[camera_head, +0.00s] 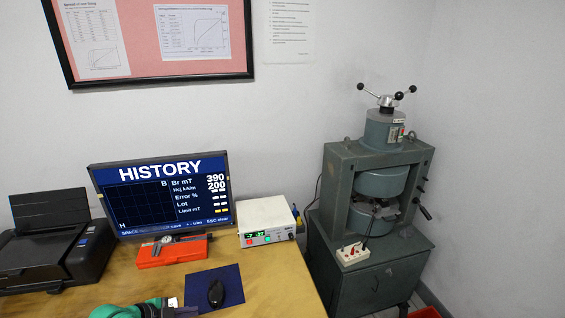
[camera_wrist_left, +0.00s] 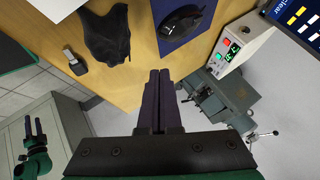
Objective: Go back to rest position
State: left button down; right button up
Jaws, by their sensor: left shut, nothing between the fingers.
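My left gripper (camera_head: 180,311) is at the bottom edge of the head view, over the front of the desk, left of the mouse. In the left wrist view its two dark fingers (camera_wrist_left: 158,100) are pressed together with nothing between them. My right gripper (camera_wrist_left: 33,128) shows small at the lower left of the left wrist view, away from the desk. Its two fingers look apart and empty. It is not in the head view.
The wooden desk (camera_head: 215,299) holds a mouse (camera_head: 216,293) on a blue mat (camera_head: 234,276), an orange case (camera_head: 160,255), a power supply (camera_head: 268,222), a monitor (camera_head: 165,197) and a printer (camera_head: 50,245). A grey-green magnet machine (camera_head: 345,185) stands to the right.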

pick_arm(q)
jog(key=shift+s+d+f, duration=0.25)
jog(key=shift+s+d, duration=0.35)
jog(key=shift+s, duration=0.15)
jog(key=s+d+n+g+y, duration=0.2)
jog(key=s+d+n, duration=0.5)
jog(key=s, duration=0.3)
jog(key=s+a+r+n+g+y, duration=0.2)
jog(key=s+a+n+y, duration=0.2)
jog(key=s+a+n, duration=0.3)
jog(key=s+d+f, duration=0.1)
jog(key=s+f, duration=0.2)
jog(key=f, duration=1.9)
jog(key=s+a+f+g, duration=0.2)
jog(key=s+f, duration=1.3)
jog(key=s, duration=0.2)
jog(key=shift+a+n+b, duration=0.3)
jog(key=shift+a+b, duration=0.05)
jog(key=shift+b, duration=0.1)
pick_arm(e)
jog(key=shift+w+f, duration=0.35)
jog(key=shift+w, duration=0.5)
